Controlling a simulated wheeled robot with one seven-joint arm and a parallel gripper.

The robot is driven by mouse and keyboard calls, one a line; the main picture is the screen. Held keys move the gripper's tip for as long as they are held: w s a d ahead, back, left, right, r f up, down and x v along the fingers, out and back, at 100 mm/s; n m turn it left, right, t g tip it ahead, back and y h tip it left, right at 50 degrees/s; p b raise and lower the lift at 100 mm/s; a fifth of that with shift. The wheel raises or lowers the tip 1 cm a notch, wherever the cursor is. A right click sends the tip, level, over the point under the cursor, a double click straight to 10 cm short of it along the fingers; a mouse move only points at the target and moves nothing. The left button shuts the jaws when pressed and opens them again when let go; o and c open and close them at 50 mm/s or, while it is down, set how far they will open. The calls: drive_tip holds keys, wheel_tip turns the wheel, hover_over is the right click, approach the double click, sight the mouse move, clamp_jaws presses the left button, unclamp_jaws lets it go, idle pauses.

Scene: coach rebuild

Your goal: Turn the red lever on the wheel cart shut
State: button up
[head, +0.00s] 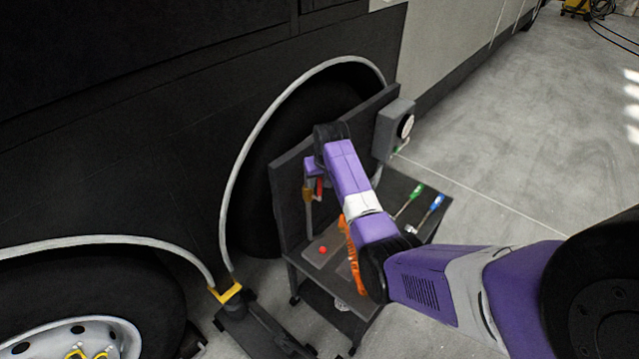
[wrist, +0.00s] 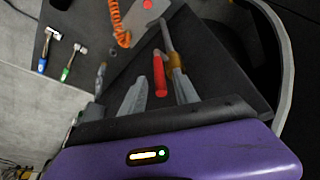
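The wheel cart (head: 287,205) stands beside the black coach side, with an upright dark back panel. The red lever (head: 319,186) shows small at the panel, next to a brass fitting (head: 307,195) on a grey pipe. In the wrist view the red lever (wrist: 159,74) lies between the two fingers of my gripper (wrist: 157,82), with the brass fitting (wrist: 176,70) by the right finger. The fingers are apart, with a gap visible left of the lever. I cannot tell whether the right finger touches it. In the head view my purple arm hides most of my gripper.
A grey box with a round dial (head: 397,128) is on the panel's right end. An orange coiled hose (head: 350,250), a red button (head: 322,249), and green-handled (head: 416,191) and blue-handled (head: 437,202) tools are on the cart top.

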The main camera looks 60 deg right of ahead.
drive_tip(key=shift+x, duration=1.3)
clamp_jaws()
idle(0.5)
